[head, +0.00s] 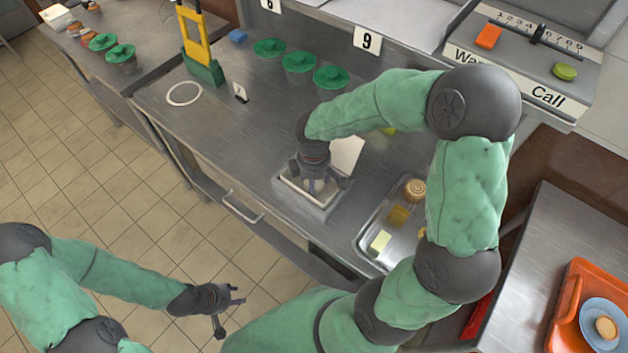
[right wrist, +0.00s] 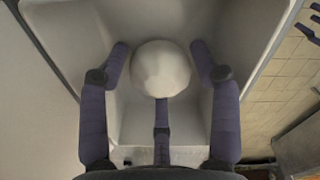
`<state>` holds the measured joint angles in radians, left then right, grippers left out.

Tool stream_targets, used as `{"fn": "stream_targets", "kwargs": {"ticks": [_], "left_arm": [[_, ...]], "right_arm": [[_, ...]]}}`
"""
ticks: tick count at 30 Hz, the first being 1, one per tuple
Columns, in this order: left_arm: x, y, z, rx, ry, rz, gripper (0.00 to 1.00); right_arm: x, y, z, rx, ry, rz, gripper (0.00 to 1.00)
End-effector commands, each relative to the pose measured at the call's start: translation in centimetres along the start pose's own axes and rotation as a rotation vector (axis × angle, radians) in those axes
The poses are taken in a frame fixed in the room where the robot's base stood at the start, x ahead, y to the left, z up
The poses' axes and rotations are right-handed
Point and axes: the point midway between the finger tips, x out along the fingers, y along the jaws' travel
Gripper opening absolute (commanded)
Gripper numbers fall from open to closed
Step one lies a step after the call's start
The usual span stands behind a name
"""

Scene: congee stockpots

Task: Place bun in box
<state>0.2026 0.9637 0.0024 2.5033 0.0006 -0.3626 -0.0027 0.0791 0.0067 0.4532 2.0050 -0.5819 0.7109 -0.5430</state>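The box (head: 303,203) is a pale, open container on the steel counter, with a whitish flap or lid (head: 346,154) standing behind it. My right gripper (head: 318,184) points down into the box. In the right wrist view, the round white bun (right wrist: 160,68) lies inside the box (right wrist: 118,110), between the fingers of my right gripper (right wrist: 161,62). The two side fingers are spread, with narrow gaps to the bun; the middle finger reaches its near edge. The bun is hidden in the head view. My left gripper (head: 230,304) is open and empty above the floor.
A metal tray (head: 366,238) right of the box holds a round item, a yellow piece and a pale block. Green-lidded pots (head: 299,62) stand along the counter's back. An orange tray (head: 566,318) with a blue plate is at lower right.

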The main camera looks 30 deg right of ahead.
Motion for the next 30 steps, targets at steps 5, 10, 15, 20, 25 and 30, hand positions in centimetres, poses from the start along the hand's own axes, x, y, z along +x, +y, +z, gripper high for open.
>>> {"fn": "stream_targets", "kwargs": {"ticks": [5, 10, 15, 20, 25, 30], "left_arm": [[-0.3, 0.1, 0.0, 0.0, 0.0, 0.0, 0.4], [-1.4, 0.5, 0.1, 0.0, 0.0, 0.0, 0.4], [-2.9, 1.0, 0.1, 0.0, 0.0, 0.0, 0.4], [-3.9, 1.4, 0.1, 0.0, 0.0, 0.0, 0.4], [-4.5, 1.6, 0.2, 0.0, 0.0, 0.0, 0.4], [-4.7, 1.7, 0.2, 0.0, 0.0, 0.0, 0.4]], "right_arm": [[-0.5, 0.0, 0.0, 0.0, 0.001, 0.001, 0.63], [-3.0, 0.1, 0.0, 0.001, 0.001, 0.003, 0.63], [-6.7, 0.1, -0.1, 0.0, 0.002, 0.004, 0.63], [-9.5, 0.1, -0.1, 0.0, 0.002, 0.003, 0.63], [-11.6, 0.1, 0.0, 0.0, 0.002, 0.002, 0.63], [-12.3, 0.0, 0.0, 0.0, 0.0, 0.0, 0.63]]}}
